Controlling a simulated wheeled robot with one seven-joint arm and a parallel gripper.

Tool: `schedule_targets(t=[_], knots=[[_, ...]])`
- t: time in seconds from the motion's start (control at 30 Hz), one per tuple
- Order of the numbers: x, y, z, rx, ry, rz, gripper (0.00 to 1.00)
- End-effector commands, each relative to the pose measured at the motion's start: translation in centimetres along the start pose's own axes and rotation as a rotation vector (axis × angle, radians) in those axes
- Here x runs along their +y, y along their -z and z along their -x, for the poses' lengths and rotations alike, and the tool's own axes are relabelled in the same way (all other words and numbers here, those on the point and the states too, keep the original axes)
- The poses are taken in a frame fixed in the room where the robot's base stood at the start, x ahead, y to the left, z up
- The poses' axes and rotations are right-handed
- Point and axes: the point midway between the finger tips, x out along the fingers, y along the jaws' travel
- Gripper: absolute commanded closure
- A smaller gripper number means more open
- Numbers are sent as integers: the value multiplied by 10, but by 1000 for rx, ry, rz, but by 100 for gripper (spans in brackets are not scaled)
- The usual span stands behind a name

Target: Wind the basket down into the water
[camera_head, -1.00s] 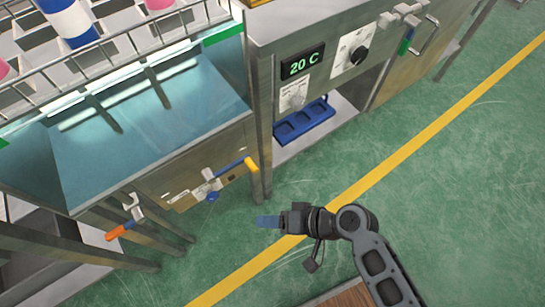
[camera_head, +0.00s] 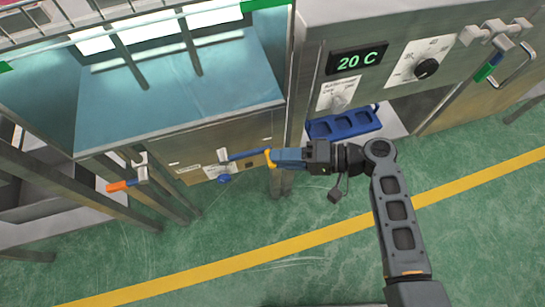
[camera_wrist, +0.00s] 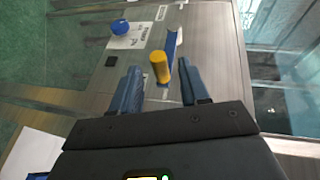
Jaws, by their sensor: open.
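The crank on the tank's front panel has a blue arm (camera_head: 243,155) and a yellow handle (camera_head: 268,158). In the wrist view the yellow handle (camera_wrist: 160,67) stands between my two open fingers, with a gap on each side. My gripper (camera_head: 277,157) is open beside the crank; it also shows in the wrist view (camera_wrist: 159,76). The water tank (camera_head: 180,85) holds blue-green water.
A blue knob (camera_head: 225,178) sits below the crank, and an orange-handled valve (camera_head: 118,186) is at the left. A display (camera_head: 357,60) reads 20 C, with a dial (camera_head: 425,68) beside it. A blue tray (camera_head: 343,122) lies in an opening. The green floor in front is clear.

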Motion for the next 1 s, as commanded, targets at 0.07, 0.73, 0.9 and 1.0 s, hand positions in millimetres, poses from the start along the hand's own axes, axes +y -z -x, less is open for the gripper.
schedule_targets(t=[0.07, 0.73, 0.9, 1.0], knots=[[1, -1, -12, -2, 0, 0, 55], [0, 0, -32, 1, -1, 0, 69], [0, 0, -32, 2, -1, 0, 86], [0, 0, -32, 2, -1, 0, 95]])
